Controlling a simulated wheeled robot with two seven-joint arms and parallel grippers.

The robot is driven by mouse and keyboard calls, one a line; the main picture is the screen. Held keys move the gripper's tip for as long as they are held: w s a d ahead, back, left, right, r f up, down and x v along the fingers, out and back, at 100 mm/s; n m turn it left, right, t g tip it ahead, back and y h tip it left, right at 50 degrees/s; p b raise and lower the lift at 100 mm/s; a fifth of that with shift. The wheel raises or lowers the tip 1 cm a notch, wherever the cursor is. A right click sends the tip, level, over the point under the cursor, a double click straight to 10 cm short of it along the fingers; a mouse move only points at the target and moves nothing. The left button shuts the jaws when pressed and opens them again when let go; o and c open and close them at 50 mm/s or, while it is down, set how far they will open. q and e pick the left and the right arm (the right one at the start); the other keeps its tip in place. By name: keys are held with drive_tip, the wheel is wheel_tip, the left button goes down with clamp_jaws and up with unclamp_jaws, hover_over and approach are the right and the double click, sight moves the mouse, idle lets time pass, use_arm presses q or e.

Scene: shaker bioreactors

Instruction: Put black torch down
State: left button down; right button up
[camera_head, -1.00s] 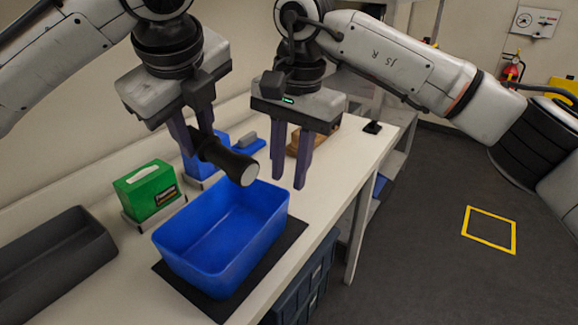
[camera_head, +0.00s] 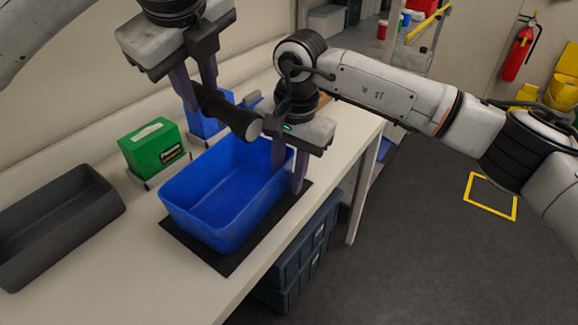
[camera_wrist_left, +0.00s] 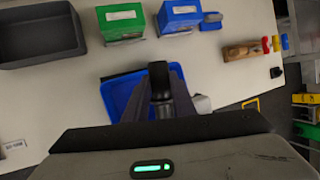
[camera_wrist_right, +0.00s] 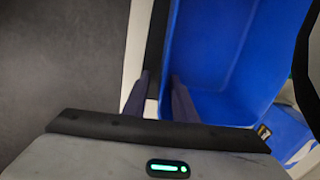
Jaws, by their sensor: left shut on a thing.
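The black torch (camera_head: 236,117) is held in my left gripper (camera_head: 203,98), which is shut on its body. The torch is tilted above the blue bin (camera_head: 185,215), its wide pale-faced end towards the bin. In the left wrist view the torch (camera_wrist_left: 158,78) sits between the fingers over the bin. My right gripper (camera_head: 288,175) is empty at the bin's right wall. In the right wrist view its fingers (camera_wrist_right: 160,90) are apart, one over the bin's inside and one outside, with the rim between them. I cannot tell whether they touch it.
The bin stands on a black mat (camera_head: 222,264) on the white bench. A green box (camera_head: 152,148), a blue box (camera_head: 208,118) and an empty dark grey tray (camera_head: 60,225) stand behind and to the left. Bare bench (camera_head: 150,285) lies at the front left.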

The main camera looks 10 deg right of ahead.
clamp_jaws()
use_arm(q)
drive_tip(key=shift+d+f+m, duration=0.15)
drive_tip(key=shift+f+m, duration=0.25)
drive_tip(key=shift+m, duration=0.1)
wheel_tip(320, 180, down, 7)
drive_tip(key=w+d+m+g+h, duration=0.1)
drive_tip(key=d+m+g+h, duration=0.3)
drive_tip(key=m, duration=0.7)
approach(247, 186)
drive_tip(key=shift+h, duration=0.4)
drive_tip(key=x, duration=0.5)
drive_tip(key=shift+a+f, duration=0.15)
drive_tip(key=shift+a, duration=0.2)
